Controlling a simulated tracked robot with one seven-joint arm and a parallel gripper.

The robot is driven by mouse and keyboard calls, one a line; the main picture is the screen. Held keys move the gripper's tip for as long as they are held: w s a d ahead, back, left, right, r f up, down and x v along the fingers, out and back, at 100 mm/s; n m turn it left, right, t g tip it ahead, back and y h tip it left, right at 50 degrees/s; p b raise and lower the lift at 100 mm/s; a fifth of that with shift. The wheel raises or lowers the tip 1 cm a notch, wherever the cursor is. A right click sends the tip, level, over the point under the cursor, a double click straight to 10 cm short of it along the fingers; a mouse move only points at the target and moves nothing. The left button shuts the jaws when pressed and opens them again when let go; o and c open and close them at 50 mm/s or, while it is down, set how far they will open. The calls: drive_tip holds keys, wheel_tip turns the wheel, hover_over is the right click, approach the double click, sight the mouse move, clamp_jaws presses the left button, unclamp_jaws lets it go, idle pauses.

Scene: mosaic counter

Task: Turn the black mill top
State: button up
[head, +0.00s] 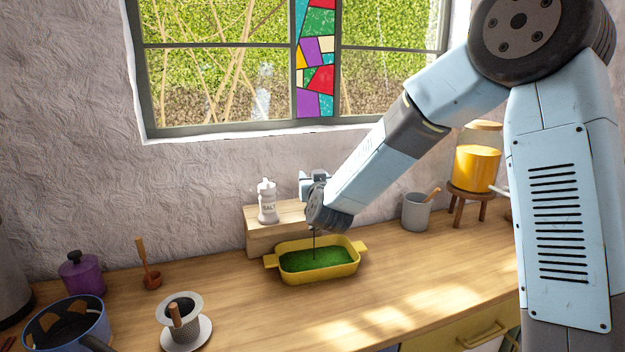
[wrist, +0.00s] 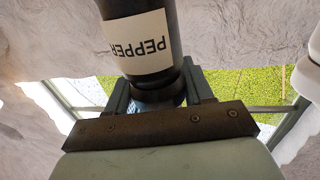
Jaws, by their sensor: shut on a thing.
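The black mill (wrist: 150,30) carries a pale label reading PEPPER, which appears upside down in the wrist view. My gripper (wrist: 157,92) is shut on the mill's narrow dark end, with one finger on each side. In the head view my gripper (head: 314,185) is partly in sight behind my wrist, beside the wooden block and above the yellow dish. My arm hides the mill there. A thin dark line runs down from below my wrist to the green contents of the yellow dish (head: 330,272).
A white salt shaker (head: 267,203) stands on a wooden block (head: 262,240) left of my gripper. A grey cup (head: 416,212) and a yellow jar (head: 477,168) on a stool stand at right. A blue pan (head: 68,322) and a strainer cup (head: 182,315) are at left. The front counter is clear.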

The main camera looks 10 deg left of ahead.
drive_tip(key=shift+m+h, duration=0.4)
drive_tip(key=shift+h, duration=0.2)
drive_tip(key=o, duration=1)
drive_tip(key=shift+s, duration=0.1)
drive_tip(key=v, duration=1.3)
drive_tip(key=shift+s+d+f, duration=0.2)
drive_tip(key=shift+f, duration=0.05)
